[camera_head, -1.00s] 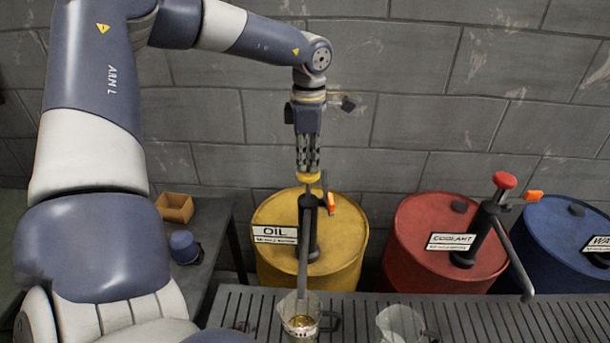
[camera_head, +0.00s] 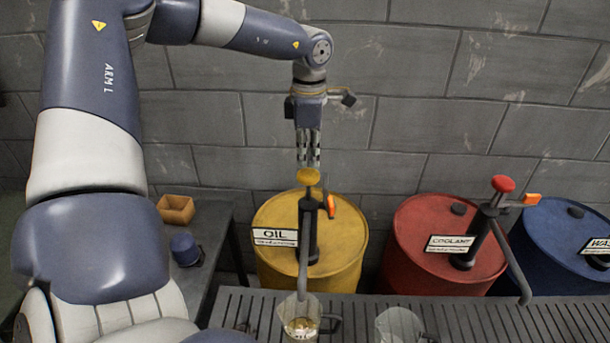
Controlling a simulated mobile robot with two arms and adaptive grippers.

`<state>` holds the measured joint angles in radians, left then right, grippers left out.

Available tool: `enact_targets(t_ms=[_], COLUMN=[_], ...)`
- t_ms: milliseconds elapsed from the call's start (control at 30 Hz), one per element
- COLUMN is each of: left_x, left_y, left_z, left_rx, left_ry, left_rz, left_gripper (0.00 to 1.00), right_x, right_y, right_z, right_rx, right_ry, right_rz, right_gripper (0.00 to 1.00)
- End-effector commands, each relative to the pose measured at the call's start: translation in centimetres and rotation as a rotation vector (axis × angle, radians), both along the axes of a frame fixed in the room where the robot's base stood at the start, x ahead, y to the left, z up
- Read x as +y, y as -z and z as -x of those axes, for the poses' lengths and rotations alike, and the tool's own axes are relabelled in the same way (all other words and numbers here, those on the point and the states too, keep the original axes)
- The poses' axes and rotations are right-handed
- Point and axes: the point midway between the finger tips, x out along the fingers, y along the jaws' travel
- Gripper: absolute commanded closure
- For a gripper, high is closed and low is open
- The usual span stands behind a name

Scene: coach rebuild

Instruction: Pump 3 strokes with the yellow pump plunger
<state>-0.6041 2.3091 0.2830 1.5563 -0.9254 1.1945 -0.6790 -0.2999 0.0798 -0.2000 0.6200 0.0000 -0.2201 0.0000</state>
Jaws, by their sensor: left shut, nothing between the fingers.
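The yellow pump plunger (camera_head: 308,177) stands on top of the yellow oil drum (camera_head: 345,240), its round yellow head above a dark pump body and spout. My left gripper (camera_head: 308,163) points straight down over the plunger head, shut and empty, its fingertips at or just above the head; I cannot tell whether they touch. A clear jug (camera_head: 301,322) under the spout holds some golden liquid. My right gripper is not in view.
A red coolant drum (camera_head: 420,255) with a red-topped pump (camera_head: 503,184) and a blue drum (camera_head: 560,235) stand to the right. A second clear jug (camera_head: 400,325) is on the slatted bench (camera_head: 480,315). A small wooden box (camera_head: 176,209) and a dark blue item (camera_head: 185,249) sit at left.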

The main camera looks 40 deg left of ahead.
Motion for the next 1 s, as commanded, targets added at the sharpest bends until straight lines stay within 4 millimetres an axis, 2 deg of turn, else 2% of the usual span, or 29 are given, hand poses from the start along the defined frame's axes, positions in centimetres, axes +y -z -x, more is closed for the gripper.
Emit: enact_targets(t_ms=[1000], left_x=[0.0], left_y=[3.6], left_z=[0.0], left_rx=[0.001], left_ry=[0.000], left_rz=[0.000], left_gripper=[1.00], right_x=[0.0], right_y=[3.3], right_z=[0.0], right_rx=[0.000], right_ry=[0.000], right_rz=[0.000], right_gripper=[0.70])
